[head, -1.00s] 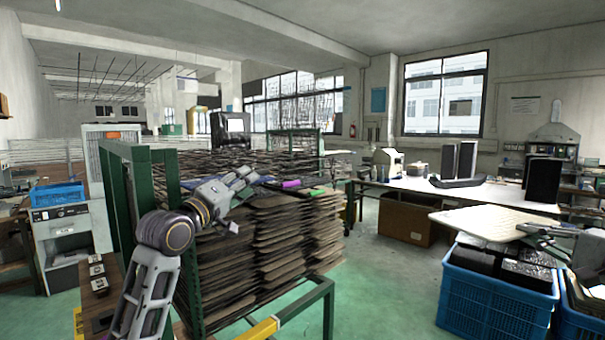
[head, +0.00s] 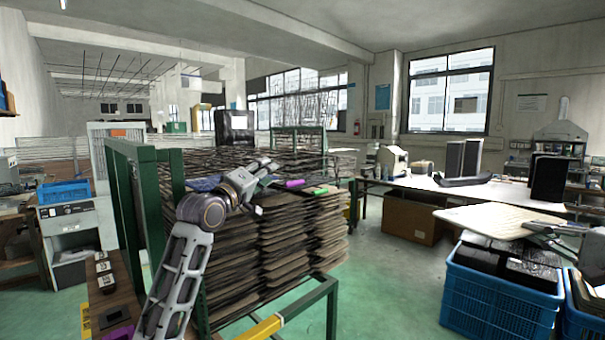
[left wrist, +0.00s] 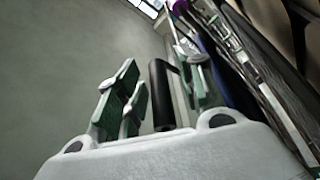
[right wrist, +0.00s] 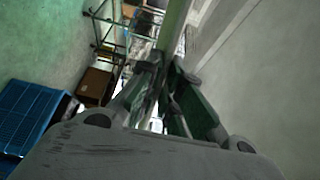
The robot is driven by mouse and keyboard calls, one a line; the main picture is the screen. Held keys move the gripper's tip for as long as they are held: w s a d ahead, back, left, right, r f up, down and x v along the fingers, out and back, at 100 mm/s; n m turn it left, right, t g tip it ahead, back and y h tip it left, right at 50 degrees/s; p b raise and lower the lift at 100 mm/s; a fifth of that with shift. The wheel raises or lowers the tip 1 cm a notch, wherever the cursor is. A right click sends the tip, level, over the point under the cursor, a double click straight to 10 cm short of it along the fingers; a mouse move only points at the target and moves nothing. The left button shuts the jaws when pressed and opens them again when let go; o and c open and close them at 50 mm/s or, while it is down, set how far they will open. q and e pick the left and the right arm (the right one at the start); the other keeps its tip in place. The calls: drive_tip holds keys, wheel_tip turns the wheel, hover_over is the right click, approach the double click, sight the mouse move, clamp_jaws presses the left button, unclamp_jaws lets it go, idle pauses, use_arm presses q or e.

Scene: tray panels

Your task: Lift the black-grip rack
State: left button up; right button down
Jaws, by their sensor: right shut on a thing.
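My left gripper (head: 266,172) is over the stack of brown tray panels (head: 285,235) in a green frame (head: 165,185). In the left wrist view its fingers (left wrist: 155,85) are apart, with a black cylindrical grip (left wrist: 160,97) showing between them; I cannot tell whether they touch it. What the grip is fixed to is hidden. My right gripper (head: 548,232) is at the right, at the edge of a pale flat panel (head: 488,220) above a blue crate. In the right wrist view its fingers (right wrist: 165,75) are close together and shut at a thin edge, apparently this panel's.
A blue crate (head: 495,312) holding black items stands below the pale panel. A brown box (head: 412,220) is under the white table (head: 410,186). Green and purple items (head: 293,184) lie on the stack. The green floor (head: 385,285) between stack and crate is clear.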

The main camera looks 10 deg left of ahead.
use_arm(q)
clamp_jaws()
idle(0.3)
drive_tip(key=shift+r, duration=0.1)
